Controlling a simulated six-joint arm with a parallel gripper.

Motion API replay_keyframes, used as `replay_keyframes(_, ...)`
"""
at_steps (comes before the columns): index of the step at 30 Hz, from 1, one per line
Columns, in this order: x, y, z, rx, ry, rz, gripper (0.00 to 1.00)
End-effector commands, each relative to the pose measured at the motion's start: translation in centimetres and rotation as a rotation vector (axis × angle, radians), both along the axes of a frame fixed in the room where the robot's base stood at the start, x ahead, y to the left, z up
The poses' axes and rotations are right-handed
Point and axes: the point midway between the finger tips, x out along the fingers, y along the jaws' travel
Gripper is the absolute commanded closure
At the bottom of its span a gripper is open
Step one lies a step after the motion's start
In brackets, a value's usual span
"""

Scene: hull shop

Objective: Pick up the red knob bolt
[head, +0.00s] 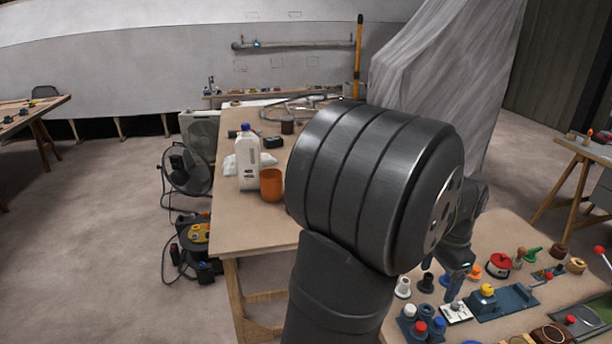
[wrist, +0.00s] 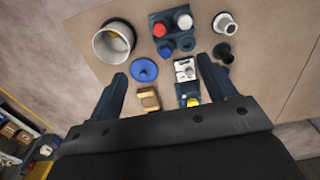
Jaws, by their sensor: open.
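A red-topped piece (wrist: 159,29) stands in a dark blue block (wrist: 165,48), beside a white and a blue one. It also shows in the head view (head: 420,328), low on the bench. Other small red tops show in the head view, one (head: 548,275) further right and one (head: 571,320) near the right edge. I cannot tell for sure which is the red knob bolt. My gripper (wrist: 163,70) is open and empty above the bench. Its fingers are apart from the block, which lies beyond their tips. In the head view my gripper (head: 447,284) is partly hidden by my arm.
The bench (wrist: 265,75) is crowded: a grey ring (wrist: 113,41), a blue disc (wrist: 144,70), a tan block (wrist: 148,99), and white and black flanged pieces. A red round case (head: 498,264) stands further right. A bottle (head: 248,160) and orange cup (head: 271,184) stand on another table.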

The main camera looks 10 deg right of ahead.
Motion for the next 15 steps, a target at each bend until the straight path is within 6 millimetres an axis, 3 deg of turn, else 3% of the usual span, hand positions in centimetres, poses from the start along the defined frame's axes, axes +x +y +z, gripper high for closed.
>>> replay_keyframes(1, 0.0, 0.0, -0.01, 0.0, 0.0, 0.0, 0.33)
replay_keyframes(3, 0.0, 0.0, -0.02, 0.0, 0.0, 0.0, 0.47)
replay_keyframes(4, 0.0, 0.0, -0.02, 0.0, 0.0, 0.0, 0.49)
replay_keyframes(15, -0.55, 0.08, 0.23, 0.002, -0.017, 0.07, 0.49)
